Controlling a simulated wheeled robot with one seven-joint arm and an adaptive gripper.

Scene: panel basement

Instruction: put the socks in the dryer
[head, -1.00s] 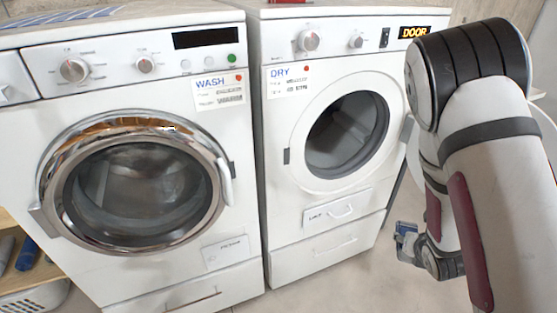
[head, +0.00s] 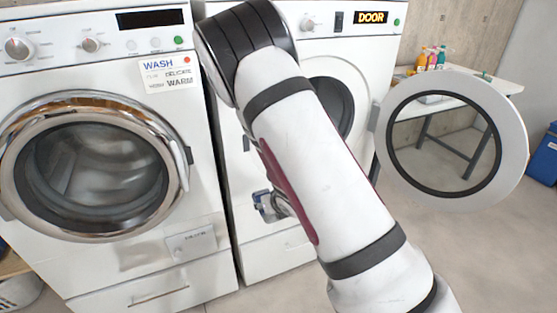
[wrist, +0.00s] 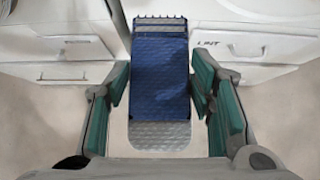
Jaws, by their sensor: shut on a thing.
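In the head view my gripper (head: 272,206) is small and partly hidden behind my arm, low in front of the dryer. The dryer (head: 270,255) is the white machine on the right. Its round door (head: 513,140) stands swung open to the right. My arm covers part of the dryer's opening (head: 335,100). The dryer's display reads DOOR.
The washer (head: 205,160) stands left of the dryer with its round chrome-rimmed door (head: 95,170) shut. A white table (head: 455,100) with several bottles (head: 431,58) is behind the open door. A blue bin (head: 545,158) stands at the far right. Floor is clear at lower right.

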